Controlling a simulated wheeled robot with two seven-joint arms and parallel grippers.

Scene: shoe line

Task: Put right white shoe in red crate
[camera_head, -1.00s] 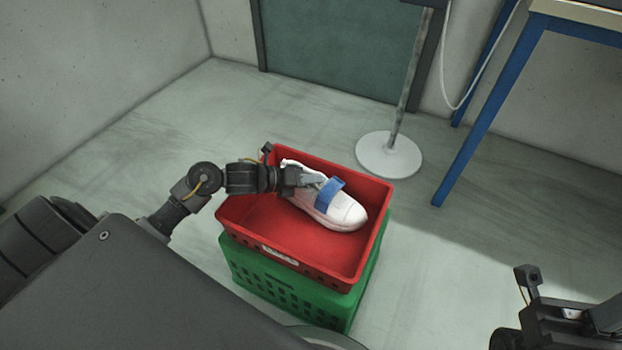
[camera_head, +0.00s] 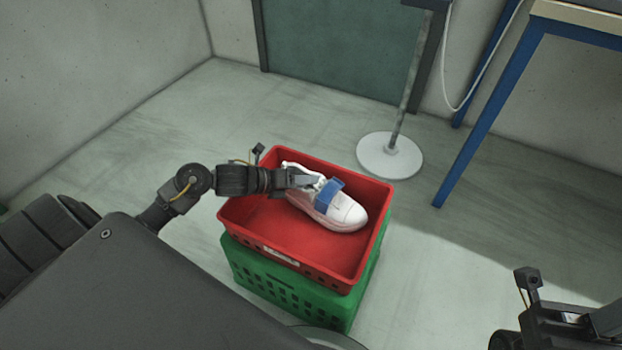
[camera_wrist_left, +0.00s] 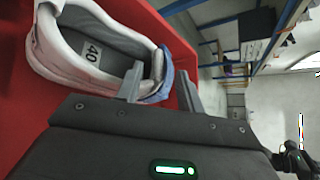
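The white shoe (camera_head: 344,212) with a blue strap (camera_head: 328,192) is inside the red crate (camera_head: 262,232), toward its right side, with its toe toward the lower right. In the left wrist view the shoe (camera_wrist_left: 60,52) shows its opening and an insole marked 40. My left gripper (camera_head: 308,182) is at the strap. In the wrist view its fingers (camera_wrist_left: 158,88) are spread, one at the shoe opening and one outside the blue strap, with a small gap visible. My right gripper (camera_head: 590,318) is partly cut off at the lower right; its fingertips are unclear.
The red crate sits on a green crate (camera_head: 285,293) on the floor. A post with a round white base (camera_head: 390,156) stands behind to the right. A blue-legged table (camera_head: 487,105) is at the upper right. Floor right of the crates is clear.

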